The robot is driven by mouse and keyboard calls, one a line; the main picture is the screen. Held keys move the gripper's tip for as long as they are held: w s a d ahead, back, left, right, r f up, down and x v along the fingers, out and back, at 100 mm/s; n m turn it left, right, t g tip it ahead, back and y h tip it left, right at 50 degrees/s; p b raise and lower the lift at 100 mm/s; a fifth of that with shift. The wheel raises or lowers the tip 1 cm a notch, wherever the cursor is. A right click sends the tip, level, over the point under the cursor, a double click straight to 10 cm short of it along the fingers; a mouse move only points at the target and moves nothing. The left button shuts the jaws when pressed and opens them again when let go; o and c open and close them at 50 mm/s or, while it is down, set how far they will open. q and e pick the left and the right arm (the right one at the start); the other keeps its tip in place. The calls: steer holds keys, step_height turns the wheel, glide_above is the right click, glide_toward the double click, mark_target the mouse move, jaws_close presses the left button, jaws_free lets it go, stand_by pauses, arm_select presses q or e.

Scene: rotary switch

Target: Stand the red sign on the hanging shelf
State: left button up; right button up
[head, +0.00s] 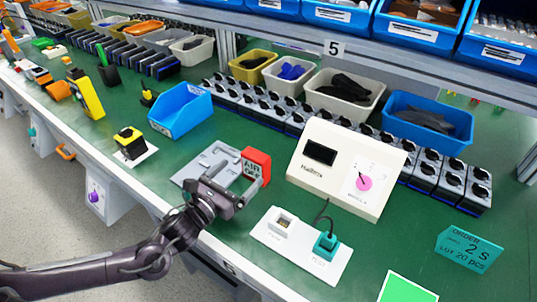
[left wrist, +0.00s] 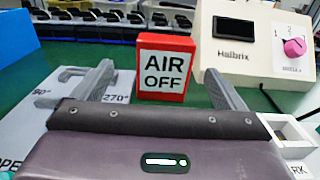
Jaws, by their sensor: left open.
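The red sign (head: 255,167) is a small upright block reading "AIR OFF" on a white face. It stands on the green bench at the right edge of a grey plate. My left gripper (head: 236,186) is open just in front of the sign. In the left wrist view the sign (left wrist: 165,68) stands beyond and between the two spread fingers (left wrist: 160,82), with no contact visible. A shelf (head: 405,62) with blue bins runs above the back of the bench; I cannot tell whether it is the hanging shelf. My right gripper is not in view.
A cream Hailbrix box (head: 330,190) with a pink knob stands right of the sign. The grey plate (head: 205,170) lies left of it. A white plate (head: 290,240) with a teal plug is in front. A blue bin (head: 180,112) stands behind left.

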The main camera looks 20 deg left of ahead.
mark_target(252, 165)
arm_select(q)
steer(key=shift+w+d+r, duration=0.1)
steer(key=shift+w+d, duration=0.05)
steer(key=shift+w, duration=0.25)
steer(key=x, duration=0.2)
steer(key=shift+w+d+r+p, duration=0.1)
steer(key=shift+w+d+p, duration=0.1)
steer(key=shift+d+p, duration=0.1)
steer(key=x, duration=0.3)
steer(key=shift+w+d, duration=0.2)
steer(key=shift+w+f, duration=0.2)
steer(key=c, duration=1.1)
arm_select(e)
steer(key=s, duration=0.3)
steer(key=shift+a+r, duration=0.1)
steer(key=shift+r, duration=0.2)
